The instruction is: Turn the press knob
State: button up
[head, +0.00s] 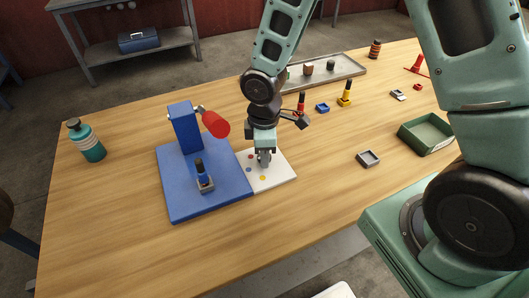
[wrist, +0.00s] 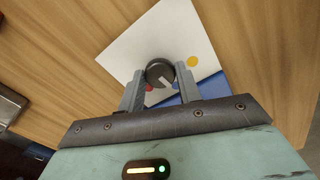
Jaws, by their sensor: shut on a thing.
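The press (head: 186,128) is a blue upright block with a red handle (head: 215,124), standing on a blue base plate (head: 178,205) left of my gripper. A white panel (head: 283,172) with red, blue and yellow dots adjoins the base plate. The press knob is a round dark knob with a light pointer mark (wrist: 160,72); it sits on the white panel, which also shows in the wrist view (wrist: 150,42). My gripper (head: 264,160) points down over the panel. In the wrist view its two fingers (wrist: 160,82) are shut on the knob, one on each side.
A small blue and black part (head: 203,178) stands in a grey holder on the base plate. A teal bottle (head: 87,141) stands at the left. A green tray (head: 428,135), a grey square part (head: 368,158) and a metal tray (head: 335,70) lie right and behind. The front table is clear.

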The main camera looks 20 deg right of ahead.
jog(key=shift+m, duration=0.6)
jog(key=o, duration=1)
notch_tip(320, 180, up, 17)
jog(key=shift+r, duration=0.2)
jog(key=s+a+m, duration=0.2)
jog(key=s+a, duration=0.1)
jog(key=s, duration=0.6)
jog(key=s+a+m, duration=0.2)
jog(key=s+a, duration=0.1)
jog(key=s, duration=0.7)
jog(key=shift+m+y, duration=0.3)
jog(key=shift+m, duration=0.1)
